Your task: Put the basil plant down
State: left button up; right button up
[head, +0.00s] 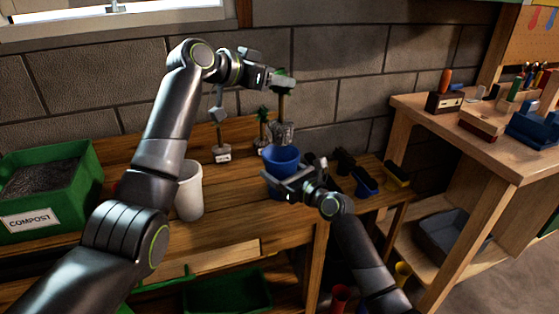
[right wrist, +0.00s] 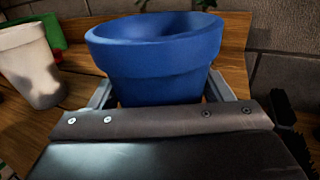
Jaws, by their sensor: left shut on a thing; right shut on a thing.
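The basil plant (head: 282,132) shows in the head view as green leaves, a thin stem and a grey root clump. My left gripper (head: 278,82) is shut on it near the top, and the plant hangs upright. The root clump is just above or behind the rim of the blue pot (head: 281,160); I cannot tell whether they touch. My right gripper (head: 291,182) is shut on the blue pot, with a finger on each side in the right wrist view (right wrist: 160,95). The inside of the pot is mostly hidden.
Two small labelled plants (head: 221,150) (head: 263,140) stand behind on the wooden bench (head: 235,210). A white pot (head: 189,192) stands left of the blue pot. A green compost bin (head: 75,210) is at far left. Dark brushes (head: 364,182) lie to the right.

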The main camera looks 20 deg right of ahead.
aim_at(279, 118)
pick_arm(q)
notch_tip(279, 118, down, 10)
jog(key=shift+r, duration=0.25)
jog(key=shift+f, duration=0.1)
jog(key=o, duration=1.6)
jog(key=shift+c, duration=0.2)
jog(key=v, duration=1.2)
jog(key=shift+s, duration=0.1)
